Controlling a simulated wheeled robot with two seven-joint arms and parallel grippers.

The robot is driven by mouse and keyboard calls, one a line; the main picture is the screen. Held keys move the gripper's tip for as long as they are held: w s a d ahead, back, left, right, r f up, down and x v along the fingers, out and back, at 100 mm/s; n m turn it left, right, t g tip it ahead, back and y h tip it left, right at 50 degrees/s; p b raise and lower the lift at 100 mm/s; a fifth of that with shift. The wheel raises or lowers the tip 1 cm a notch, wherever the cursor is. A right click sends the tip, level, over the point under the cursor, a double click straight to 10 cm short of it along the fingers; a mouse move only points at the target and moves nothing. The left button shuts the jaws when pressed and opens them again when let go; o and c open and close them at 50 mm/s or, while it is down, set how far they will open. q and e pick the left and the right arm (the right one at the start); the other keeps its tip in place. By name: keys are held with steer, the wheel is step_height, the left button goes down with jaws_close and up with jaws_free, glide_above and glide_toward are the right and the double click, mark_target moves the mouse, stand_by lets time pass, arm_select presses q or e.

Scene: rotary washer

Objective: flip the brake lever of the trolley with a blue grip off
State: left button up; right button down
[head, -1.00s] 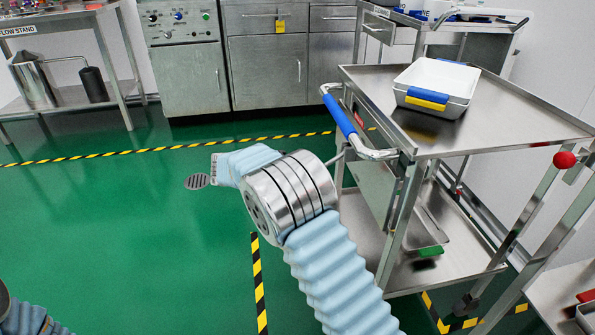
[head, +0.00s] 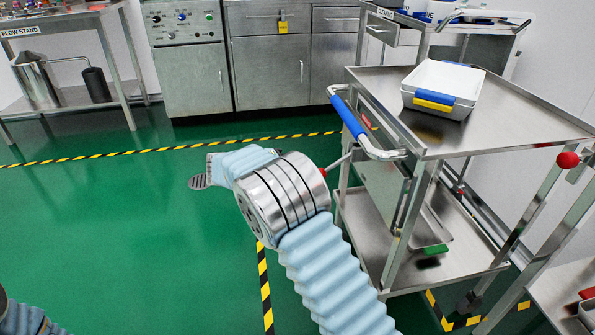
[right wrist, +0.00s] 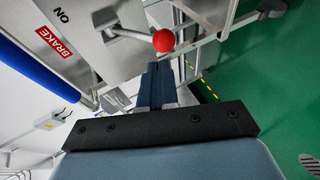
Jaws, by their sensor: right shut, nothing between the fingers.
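The trolley (head: 480,150) with the blue grip (head: 347,118) stands on the right in the head view. Its brake lever (head: 340,163) is a thin metal rod with a red ball knob (head: 323,172), partly beside my right arm's joint. In the right wrist view the knob (right wrist: 163,40) is just beyond the fingertips of my right gripper (right wrist: 158,68), which is shut and empty. Whether they touch is unclear. The lever plate reads "ON" and has a red "BRAKE" label (right wrist: 54,42). My right gripper is hidden in the head view. My left gripper is out of view.
A white bin (head: 437,98) with blue and yellow parts sits on the trolley top. Another red knob (head: 567,160) shows on a frame at right. Steel cabinets (head: 265,65) stand at the back. The green floor (head: 110,215) at left is clear.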

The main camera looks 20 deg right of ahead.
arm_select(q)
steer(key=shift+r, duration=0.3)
arm_select(e)
steer(key=v, duration=1)
steer(key=shift+r, duration=0.3)
steer(key=shift+a, duration=0.1)
